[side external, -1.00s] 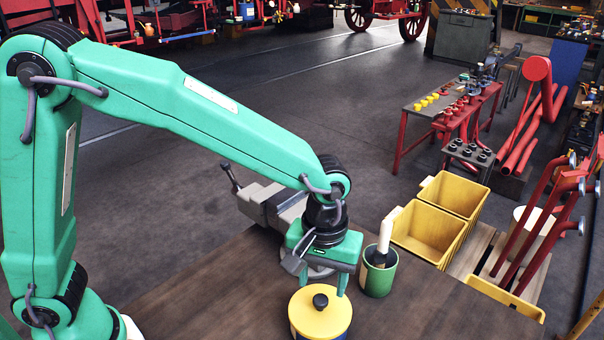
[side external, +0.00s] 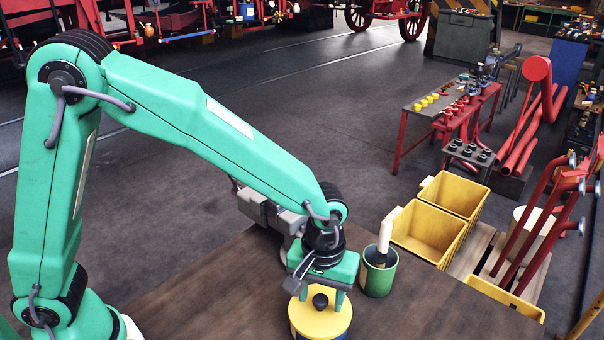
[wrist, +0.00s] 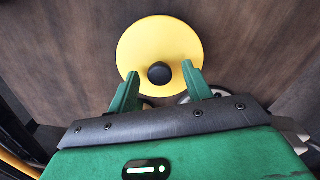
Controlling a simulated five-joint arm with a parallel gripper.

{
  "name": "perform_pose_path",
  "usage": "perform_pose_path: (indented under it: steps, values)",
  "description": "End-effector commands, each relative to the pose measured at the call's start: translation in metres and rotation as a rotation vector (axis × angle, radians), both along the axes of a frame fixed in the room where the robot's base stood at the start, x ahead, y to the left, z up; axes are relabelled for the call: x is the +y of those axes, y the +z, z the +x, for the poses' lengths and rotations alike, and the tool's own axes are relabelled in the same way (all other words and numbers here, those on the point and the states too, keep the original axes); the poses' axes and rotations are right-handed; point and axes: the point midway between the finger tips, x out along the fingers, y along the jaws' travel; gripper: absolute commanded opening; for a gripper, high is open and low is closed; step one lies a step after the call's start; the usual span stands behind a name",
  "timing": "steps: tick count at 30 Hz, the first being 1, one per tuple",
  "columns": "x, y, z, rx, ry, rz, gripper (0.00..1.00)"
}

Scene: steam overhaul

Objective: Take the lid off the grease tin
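The grease tin (side external: 321,336) stands on the bench near its front edge, with its yellow lid (side external: 318,322) on top. A black knob (side external: 320,301) sits at the lid's centre. My gripper (side external: 320,298) is just above the lid, with its fingers pointing down. In the wrist view my gripper (wrist: 160,82) is open, its two green fingers on either side of the black knob (wrist: 159,73) with gaps between. The yellow lid (wrist: 158,42) fills the upper middle there. I cannot tell whether the fingertips touch the lid.
A green can (side external: 379,276) holding a white-handled brush (side external: 385,236) stands just right of my gripper. A grey vise (side external: 262,208) is behind it. Yellow bins (side external: 430,232) stand beyond the bench's right edge. The wooden bench (side external: 220,290) is clear left of the tin.

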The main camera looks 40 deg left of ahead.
Motion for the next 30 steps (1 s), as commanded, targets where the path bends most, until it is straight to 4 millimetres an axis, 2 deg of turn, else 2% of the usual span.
perform_pose_path:
  steps: [1,6,7,20,23,29,30]
  values:
    - [0.0,0.0,0.0,0.0,0.0,0.0,0.39]
    - [0.0,0.0,0.0,0.0,0.0,0.0,0.06]
    - [0.0,0.0,0.0,0.0,0.0,0.0,0.04]
    - [0.0,0.007,0.0,-0.002,0.0,-0.001,0.03]
    - [0.0,0.014,0.001,-0.003,0.0,-0.002,0.03]
    - [-0.001,0.042,0.001,-0.005,0.0,-0.003,0.03]
    - [-0.003,0.046,-0.005,-0.003,-0.004,-0.001,0.03]
